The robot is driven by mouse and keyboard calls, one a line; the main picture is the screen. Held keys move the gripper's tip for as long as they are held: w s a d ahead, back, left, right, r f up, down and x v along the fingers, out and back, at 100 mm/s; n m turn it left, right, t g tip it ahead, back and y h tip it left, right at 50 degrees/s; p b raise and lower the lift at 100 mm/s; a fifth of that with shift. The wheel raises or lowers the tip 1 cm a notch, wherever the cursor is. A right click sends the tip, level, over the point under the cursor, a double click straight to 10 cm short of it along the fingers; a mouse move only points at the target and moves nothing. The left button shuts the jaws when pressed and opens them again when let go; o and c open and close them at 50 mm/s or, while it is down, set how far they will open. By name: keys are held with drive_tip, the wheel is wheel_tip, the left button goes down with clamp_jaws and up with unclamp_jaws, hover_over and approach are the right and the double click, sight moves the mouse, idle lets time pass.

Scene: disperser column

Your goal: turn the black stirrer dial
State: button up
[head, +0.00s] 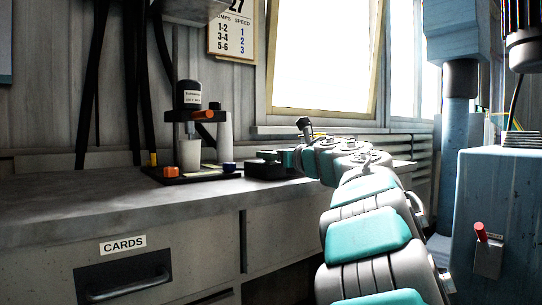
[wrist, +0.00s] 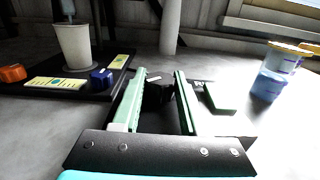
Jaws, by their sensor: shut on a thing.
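The black stirrer dial (wrist: 157,93) shows in the wrist view as a dark piece with a small pale mark, between the green fingers of my gripper (wrist: 159,84). The gripper is shut on it, with one finger on each side. The dial's lower part is hidden in shadow. In the head view my gripper (head: 286,157) is low at the bench's right end, and I cannot make out the dial there.
A black tray (wrist: 92,89) to the left holds a white cup (wrist: 74,47), an orange knob (wrist: 12,73) and a blue knob (wrist: 101,77). A dispenser bottle (head: 188,94) stands above the cup. A tub (wrist: 276,72) stands right. The bench (head: 80,205) is clear in front.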

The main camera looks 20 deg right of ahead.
clamp_jaws()
drive_tip(key=shift+r, duration=0.1)
